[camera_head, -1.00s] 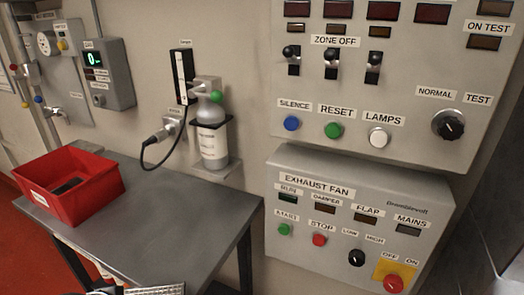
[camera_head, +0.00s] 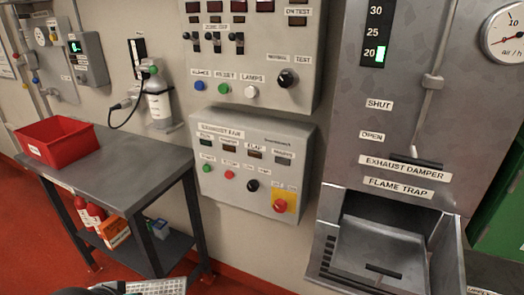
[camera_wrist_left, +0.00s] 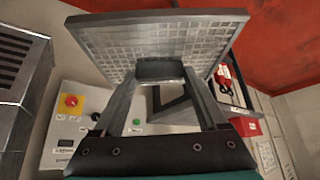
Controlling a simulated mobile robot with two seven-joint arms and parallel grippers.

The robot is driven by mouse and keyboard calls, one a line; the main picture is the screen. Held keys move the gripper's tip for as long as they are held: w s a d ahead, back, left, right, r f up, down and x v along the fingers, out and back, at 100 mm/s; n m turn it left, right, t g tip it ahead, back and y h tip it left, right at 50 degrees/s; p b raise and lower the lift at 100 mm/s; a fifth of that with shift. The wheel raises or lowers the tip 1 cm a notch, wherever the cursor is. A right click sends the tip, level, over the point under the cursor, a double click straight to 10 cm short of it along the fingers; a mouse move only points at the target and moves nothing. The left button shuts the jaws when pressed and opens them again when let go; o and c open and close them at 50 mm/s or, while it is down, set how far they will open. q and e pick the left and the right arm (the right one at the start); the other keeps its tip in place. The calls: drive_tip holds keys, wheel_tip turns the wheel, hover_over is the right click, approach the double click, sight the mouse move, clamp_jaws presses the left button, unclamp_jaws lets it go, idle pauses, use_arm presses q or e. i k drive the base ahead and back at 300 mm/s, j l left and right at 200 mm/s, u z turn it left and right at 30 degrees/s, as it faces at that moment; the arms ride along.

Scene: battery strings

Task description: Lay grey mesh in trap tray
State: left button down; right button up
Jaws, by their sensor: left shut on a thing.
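The grey mesh (camera_wrist_left: 165,38) is a square wire panel in a metal frame, filling the upper middle of the left wrist view. My left gripper (camera_wrist_left: 160,85) is shut on the tab at its near edge. In the head view only a strip of the mesh (camera_head: 155,287) shows at the bottom edge, well left of the trap. The trap tray (camera_head: 385,240) is the open-topped grey metal tray under the "FLAME TRAP" label, at the lower right of the head view. I see no mesh in it; a dark bar (camera_head: 383,271) shows near its front. My right gripper is out of view.
A metal table (camera_head: 140,165) with a red bin (camera_head: 57,143) stands at the left. The exhaust fan box (camera_head: 250,165) is on the wall between table and trap. The damper lever (camera_head: 425,100) hangs above the tray. Red floor (camera_head: 60,250) is open in front.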

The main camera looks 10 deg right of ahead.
sight(379, 253)
drive_tip(key=k+l, duration=0.1)
drive_tip(key=l, duration=0.3)
drive_tip(key=k+l, duration=0.1)
drive_tip(key=l, duration=0.35)
drive_tip(key=k+l, duration=0.1)
drive_tip(key=l, duration=0.3)
drive_tip(key=k+l, duration=0.1)
drive_tip(key=l, duration=0.3)
